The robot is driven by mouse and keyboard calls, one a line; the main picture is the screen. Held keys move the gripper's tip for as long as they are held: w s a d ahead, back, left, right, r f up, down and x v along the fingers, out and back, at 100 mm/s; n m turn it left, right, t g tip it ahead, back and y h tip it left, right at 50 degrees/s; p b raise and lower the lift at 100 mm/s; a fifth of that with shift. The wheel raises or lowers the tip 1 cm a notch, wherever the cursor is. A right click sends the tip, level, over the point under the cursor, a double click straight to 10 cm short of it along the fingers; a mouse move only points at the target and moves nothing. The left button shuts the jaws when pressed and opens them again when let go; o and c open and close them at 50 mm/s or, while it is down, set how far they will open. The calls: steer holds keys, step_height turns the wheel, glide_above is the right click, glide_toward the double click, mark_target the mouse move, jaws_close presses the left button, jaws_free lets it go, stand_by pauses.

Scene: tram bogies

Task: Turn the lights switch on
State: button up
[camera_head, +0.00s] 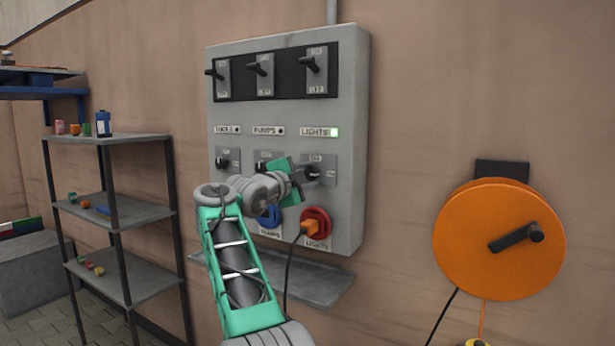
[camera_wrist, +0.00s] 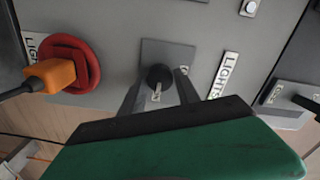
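The grey control panel (camera_head: 355,120) hangs on the wall. Its lights switch (camera_head: 314,172) is a black rotary knob on a grey plate, below the LIGHTS label (camera_head: 314,132). In the wrist view the knob (camera_wrist: 158,75) sits between my two dark fingertips (camera_wrist: 158,88), with a visible gap on each side. The gripper is open. A white mark on the knob points down in the wrist view.
An orange plug (camera_head: 308,227) sits in the red lights socket (camera_head: 318,215) below, its cable hanging. A blue socket (camera_head: 271,217) is beside it. Three lever breakers (camera_head: 313,64) line the panel's top. An orange reel (camera_head: 490,255) is right; shelves (camera_head: 125,140) are left.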

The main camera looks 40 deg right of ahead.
steer(key=o, duration=0.3)
steer(key=b+v, duration=0.1)
steer(key=v, duration=0.6)
steer(key=shift+a, duration=0.4)
steer(key=shift+s+r, duration=0.1)
steer(key=shift+r, duration=0.05)
